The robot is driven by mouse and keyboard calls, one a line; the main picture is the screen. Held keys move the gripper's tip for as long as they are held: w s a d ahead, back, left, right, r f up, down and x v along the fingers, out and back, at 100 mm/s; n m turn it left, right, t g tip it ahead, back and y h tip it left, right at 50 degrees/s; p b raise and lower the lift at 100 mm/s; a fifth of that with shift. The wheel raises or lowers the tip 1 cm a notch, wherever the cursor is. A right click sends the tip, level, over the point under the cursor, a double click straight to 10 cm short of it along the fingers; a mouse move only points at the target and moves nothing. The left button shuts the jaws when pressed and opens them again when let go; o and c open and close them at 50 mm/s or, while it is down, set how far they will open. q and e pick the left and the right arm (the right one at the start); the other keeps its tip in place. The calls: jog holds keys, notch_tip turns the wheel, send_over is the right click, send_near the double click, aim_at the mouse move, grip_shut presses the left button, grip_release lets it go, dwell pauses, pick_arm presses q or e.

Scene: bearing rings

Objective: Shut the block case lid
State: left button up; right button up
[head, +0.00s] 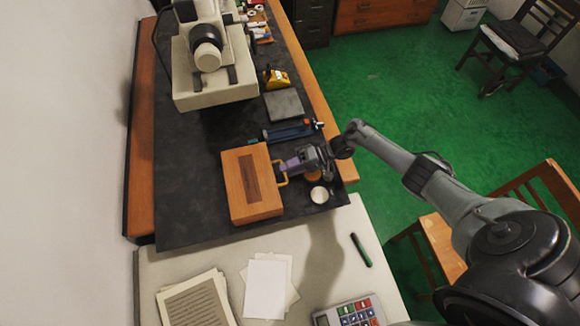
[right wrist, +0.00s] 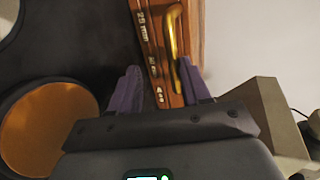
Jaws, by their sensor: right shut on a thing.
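The wooden block case (head: 238,206) sits on the dark mat, with a dark rectangular panel (head: 250,178) on its top. The lid looks down flat on the case; I cannot tell if a small gap is left. A brass handle (head: 283,173) is on its right side. My right gripper (head: 284,167) is shut at that handle. In the right wrist view, the purple fingertips (right wrist: 158,86) stand either side of the brass handle (right wrist: 175,45) and the wooden face with size markings (right wrist: 147,50). My left gripper is not in view.
A white cup (head: 319,195) and a brass-coloured round thing (head: 313,176) stand close to my right gripper. A blue tool (head: 290,132) lies behind the case, and a grey plate (head: 284,105) beyond it. Papers (head: 266,290), a green marker (head: 361,250) and a calculator (head: 350,313) lie in front.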

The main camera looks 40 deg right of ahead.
jog(key=shift+s+f, duration=0.2)
jog(key=shift+s, duration=0.1)
jog(key=shift+s+d+r, duration=0.2)
jog(key=shift+s+d, duration=0.1)
jog(key=shift+d, duration=0.15)
jog(key=v, duration=0.8)
jog(key=shift+d+r, duration=0.3)
jog(key=shift+d, duration=0.1)
jog(key=shift+s+d+r, duration=0.1)
jog(key=shift+d+r, duration=0.1)
jog(key=shift+d, duration=0.1)
